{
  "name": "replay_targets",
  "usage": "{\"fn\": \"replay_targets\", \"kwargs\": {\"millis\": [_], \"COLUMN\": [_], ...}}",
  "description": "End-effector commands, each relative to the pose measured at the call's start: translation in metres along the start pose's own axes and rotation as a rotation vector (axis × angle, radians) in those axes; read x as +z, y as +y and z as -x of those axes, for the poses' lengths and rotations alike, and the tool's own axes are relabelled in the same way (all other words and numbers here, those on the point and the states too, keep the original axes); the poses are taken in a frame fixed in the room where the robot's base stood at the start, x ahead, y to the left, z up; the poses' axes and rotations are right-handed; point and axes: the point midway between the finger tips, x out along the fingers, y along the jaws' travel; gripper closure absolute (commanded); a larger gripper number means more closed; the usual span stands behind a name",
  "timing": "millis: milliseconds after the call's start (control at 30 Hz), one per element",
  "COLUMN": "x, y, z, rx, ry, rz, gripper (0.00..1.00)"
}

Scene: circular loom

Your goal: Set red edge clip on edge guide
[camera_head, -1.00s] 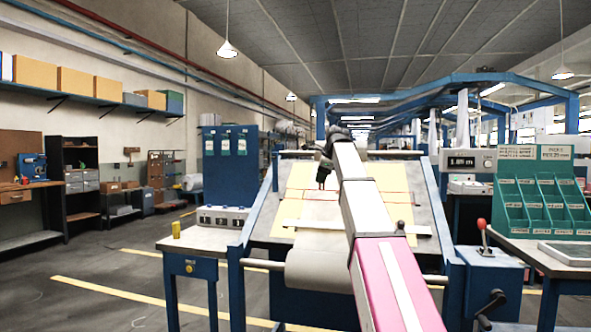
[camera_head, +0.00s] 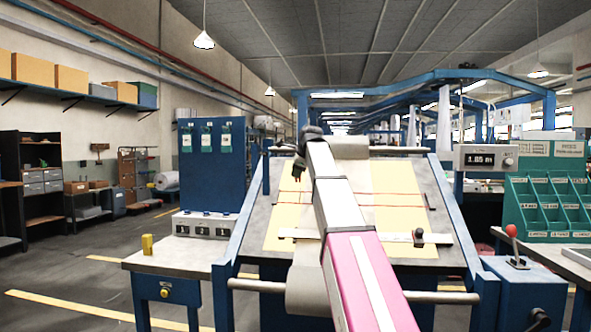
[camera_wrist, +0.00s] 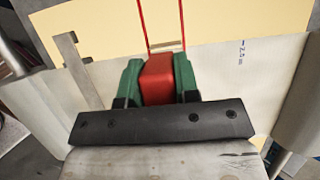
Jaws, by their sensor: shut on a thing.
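My gripper (camera_wrist: 158,83) has green fingers shut on a red block (camera_wrist: 158,72), which looks like the red edge clip. Two thin red lines run up from it in the wrist view; I cannot tell whether they belong to it. In the head view my gripper (camera_head: 299,170) is small and dark, over the upper left of the sloped panel, and the clip cannot be made out there. A pale bar (camera_head: 385,237) with a dark knob lies across the panel's lower part and may be the edge guide. I cannot tell whether clip and panel touch.
Cream sheets (camera_head: 396,185) lie on the sloped panel, crossed by a red line. A grey metal bracket (camera_wrist: 76,58) is left of my gripper in the wrist view. A side table (camera_head: 190,262) stands left, and a red-knobbed lever (camera_head: 512,240) right.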

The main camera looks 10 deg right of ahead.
Motion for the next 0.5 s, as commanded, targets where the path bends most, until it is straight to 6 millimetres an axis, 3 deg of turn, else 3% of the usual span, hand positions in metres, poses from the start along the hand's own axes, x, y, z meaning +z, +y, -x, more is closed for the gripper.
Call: {"fn": "replay_targets", "kwargs": {"millis": [500], "x": [-0.015], "y": [0.0], "z": [-0.037], "rx": [0.001], "ry": [-0.001], "rz": [0.0], "gripper": [0.99]}}
